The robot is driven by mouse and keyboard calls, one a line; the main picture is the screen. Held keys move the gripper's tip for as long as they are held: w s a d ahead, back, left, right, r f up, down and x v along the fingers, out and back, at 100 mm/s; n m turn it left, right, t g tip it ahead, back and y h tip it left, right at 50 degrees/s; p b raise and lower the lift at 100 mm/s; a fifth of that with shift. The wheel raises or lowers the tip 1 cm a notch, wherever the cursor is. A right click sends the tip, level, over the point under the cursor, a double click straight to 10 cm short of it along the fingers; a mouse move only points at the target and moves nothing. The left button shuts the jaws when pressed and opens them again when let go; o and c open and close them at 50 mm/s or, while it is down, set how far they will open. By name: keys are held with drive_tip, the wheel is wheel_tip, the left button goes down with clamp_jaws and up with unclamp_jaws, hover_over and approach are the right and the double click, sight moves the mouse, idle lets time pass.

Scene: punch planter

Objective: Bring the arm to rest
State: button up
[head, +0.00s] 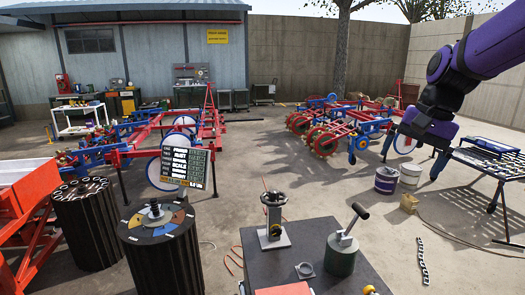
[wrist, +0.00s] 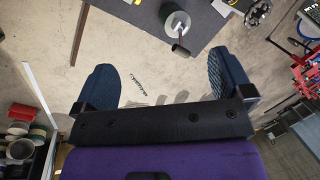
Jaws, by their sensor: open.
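My gripper (head: 413,158) hangs at the right of the head view, on my purple and black arm (head: 490,50) that comes in from the upper right. In the wrist view my gripper (wrist: 163,72) shows two dark blue fingers spread wide apart.
The worktable holds a dark canister with a black handle (head: 341,255), a hand-wheel stand (head: 273,220) and a grey ring (head: 304,270). A dark metal rack (head: 490,160), buckets (head: 387,180) and red-blue farm implements (head: 330,125) stand around. Concrete ground right of the table is mostly open.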

drive_tip(key=s+n+t+h, duration=0.35)
drive_tip(key=s+n, duration=0.35)
drive_tip(key=s, duration=1.3)
drive_tip(key=n+g, duration=0.5)
drive_tip(key=n, duration=1.5)
hover_over(359, 208)
drive_tip(key=shift+y, duration=0.45)
wheel_tip(359, 208, down, 17)
drive_tip(key=shift+f, duration=0.2)
wheel_tip(359, 208, down, 10)
drive_tip(key=shift+f, duration=0.1)
drive_tip(key=shift+c, duration=0.2)
